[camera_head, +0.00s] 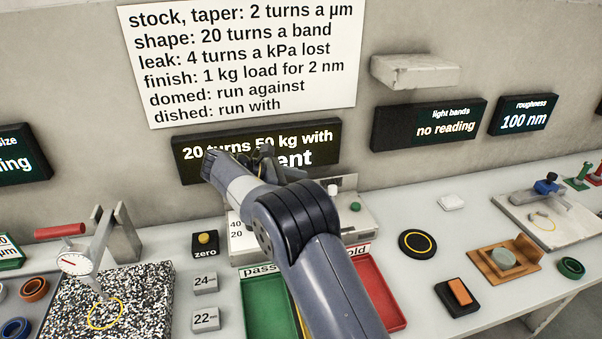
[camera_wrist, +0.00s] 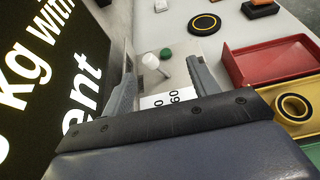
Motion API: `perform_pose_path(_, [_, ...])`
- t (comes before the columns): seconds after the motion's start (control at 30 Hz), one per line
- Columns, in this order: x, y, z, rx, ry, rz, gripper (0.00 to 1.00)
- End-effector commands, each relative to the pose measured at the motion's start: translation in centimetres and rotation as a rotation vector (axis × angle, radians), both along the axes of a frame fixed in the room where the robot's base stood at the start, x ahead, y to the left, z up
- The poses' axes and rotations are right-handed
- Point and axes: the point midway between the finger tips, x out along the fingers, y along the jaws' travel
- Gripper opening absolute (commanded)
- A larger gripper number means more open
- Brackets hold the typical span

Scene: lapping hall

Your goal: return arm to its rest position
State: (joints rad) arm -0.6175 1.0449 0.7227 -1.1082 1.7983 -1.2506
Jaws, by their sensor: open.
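My gripper (camera_wrist: 160,72) is open in the wrist view, its two grey fingers well apart with nothing held between them. In the head view my gripper (camera_head: 268,158) is raised in front of the dark wall display (camera_head: 190,162), above the back of the bench, and my arm partly hides it. Beyond the fingers, the wrist view shows a white knob (camera_wrist: 151,61), a green button (camera_wrist: 166,54) and a white number scale (camera_wrist: 158,100) on a bench unit. The fingers look apart from these, though the exact gap is unclear.
A green tray (camera_head: 262,312) and a red tray (camera_head: 385,296) lie below my arm. A dial gauge (camera_head: 75,262) stands over a speckled plate (camera_head: 150,300) at left. A shelf block (camera_head: 415,72) juts from the wall at right. The bench (camera_head: 420,290) has bare patches at right.

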Motion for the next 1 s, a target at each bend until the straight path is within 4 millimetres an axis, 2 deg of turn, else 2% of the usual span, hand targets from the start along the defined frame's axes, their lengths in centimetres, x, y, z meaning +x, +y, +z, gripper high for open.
perform_pose_path(0.17, [0.0,0.0,-1.5,-0.002,0.003,0.002,0.57])
perform_pose_path(0.5, [-0.1,0.0,-7.8,-0.003,0.006,0.0,0.57])
perform_pose_path(0.67, [-0.1,0.1,-10.0,-0.001,0.004,0.002,0.57])
perform_pose_path(1.0, [0.0,0.0,-10.0,0.0,0.001,0.04,0.57])
